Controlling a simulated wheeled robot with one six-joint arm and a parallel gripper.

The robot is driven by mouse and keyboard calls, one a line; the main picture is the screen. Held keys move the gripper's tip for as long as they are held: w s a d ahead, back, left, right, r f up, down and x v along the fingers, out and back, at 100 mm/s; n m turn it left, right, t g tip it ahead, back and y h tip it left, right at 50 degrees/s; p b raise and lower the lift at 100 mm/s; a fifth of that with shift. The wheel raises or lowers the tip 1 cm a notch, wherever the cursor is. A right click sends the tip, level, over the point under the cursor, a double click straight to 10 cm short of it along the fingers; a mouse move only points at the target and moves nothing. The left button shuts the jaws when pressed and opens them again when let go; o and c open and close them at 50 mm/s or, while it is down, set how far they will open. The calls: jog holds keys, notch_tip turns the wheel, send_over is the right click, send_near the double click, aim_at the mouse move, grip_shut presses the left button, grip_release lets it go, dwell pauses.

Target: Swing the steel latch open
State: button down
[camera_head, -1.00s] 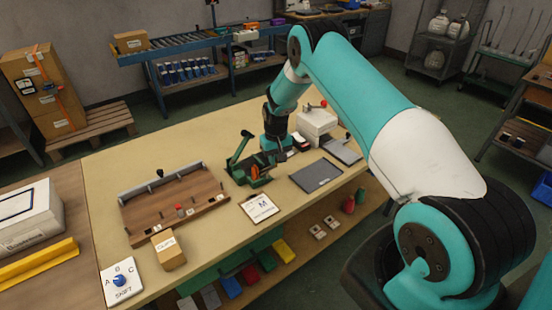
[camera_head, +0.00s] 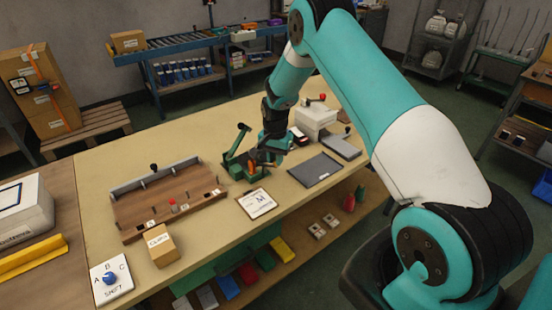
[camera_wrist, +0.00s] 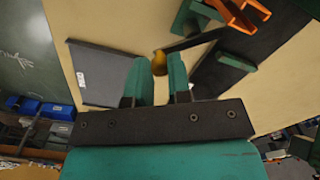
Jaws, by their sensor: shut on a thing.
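The steel latch (camera_wrist: 196,40) shows in the wrist view as a dark bar with a brass-yellow knob (camera_wrist: 159,63) at its near end. My gripper (camera_wrist: 159,66) has its two teal fingers on either side of the knob and is shut on it. The bar runs up and right from the knob toward a green fixture (camera_wrist: 237,62) with an orange part (camera_wrist: 236,12). In the head view my gripper (camera_head: 264,156) is low at the right side of the green fixture (camera_head: 236,167) on the table. The latch itself is hidden there behind my gripper.
A dark grey flat plate (camera_head: 315,169) lies just right of the fixture, and a card marked M (camera_head: 257,203) lies in front. A brown wooden board (camera_head: 168,200) is to the left. A white box with a red knob (camera_head: 315,120) stands behind.

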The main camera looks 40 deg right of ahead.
jog(key=shift+s+a+m+b, duration=0.15)
jog(key=shift+m, duration=0.45)
jog(key=shift+s+a+m+b, duration=0.1)
jog(key=shift+a+m+b, duration=0.05)
jog(key=shift+m, duration=0.45)
jog(key=c, duration=1.1)
grip_release()
jog(key=shift+a, duration=0.1)
jog(key=shift+o, duration=0.2)
notch_tip(320, 180, up, 18)
jog(key=b, duration=0.2)
jog(key=shift+f+b, duration=0.25)
jog(key=shift+b, duration=0.05)
